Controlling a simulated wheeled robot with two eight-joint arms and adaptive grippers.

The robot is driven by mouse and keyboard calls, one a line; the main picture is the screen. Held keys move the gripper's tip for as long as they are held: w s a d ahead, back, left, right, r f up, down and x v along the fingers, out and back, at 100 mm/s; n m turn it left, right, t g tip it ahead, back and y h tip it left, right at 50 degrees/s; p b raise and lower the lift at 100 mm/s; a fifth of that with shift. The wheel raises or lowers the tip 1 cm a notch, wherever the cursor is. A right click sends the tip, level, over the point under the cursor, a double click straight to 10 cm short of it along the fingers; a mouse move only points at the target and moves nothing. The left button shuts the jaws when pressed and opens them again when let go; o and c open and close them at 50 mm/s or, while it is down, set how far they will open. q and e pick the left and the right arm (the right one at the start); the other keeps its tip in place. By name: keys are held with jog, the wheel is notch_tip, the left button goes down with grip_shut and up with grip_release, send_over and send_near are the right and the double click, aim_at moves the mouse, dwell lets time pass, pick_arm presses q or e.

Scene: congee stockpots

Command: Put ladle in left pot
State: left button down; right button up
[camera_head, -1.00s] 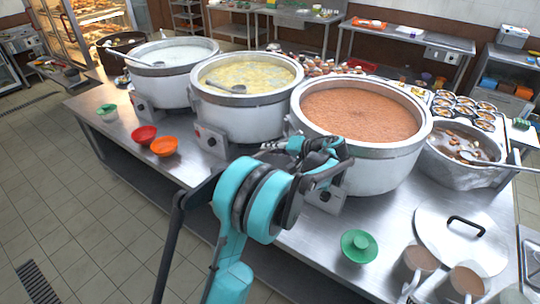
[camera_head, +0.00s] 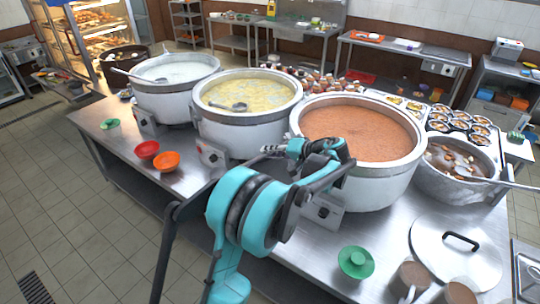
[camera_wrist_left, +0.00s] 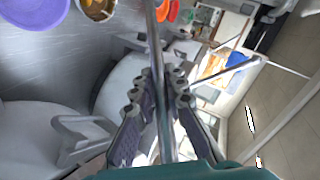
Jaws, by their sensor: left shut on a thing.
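My left gripper (camera_head: 272,150) is in front of the right and middle pots in the head view. In the left wrist view its two ridged fingers (camera_wrist_left: 160,85) are shut on a thin metal rod, the ladle handle (camera_wrist_left: 155,45). The bowl of this held ladle cannot be made out. The left pot (camera_head: 172,100) is white, with pale congee, and a ladle (camera_head: 138,76) rests across its rim. The middle pot (camera_head: 245,130) holds yellow congee and a ladle (camera_head: 236,107). The right pot (camera_head: 355,180) holds reddish-brown congee. My right gripper is out of view.
A red bowl (camera_head: 147,150) and an orange bowl (camera_head: 166,161) sit near the table's front edge. A steel pot (camera_head: 455,182) with a ladle stands at right.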

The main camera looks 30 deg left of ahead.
pick_arm(q)
jog(key=shift+r, duration=0.45)
jog(key=shift+f, duration=0.15)
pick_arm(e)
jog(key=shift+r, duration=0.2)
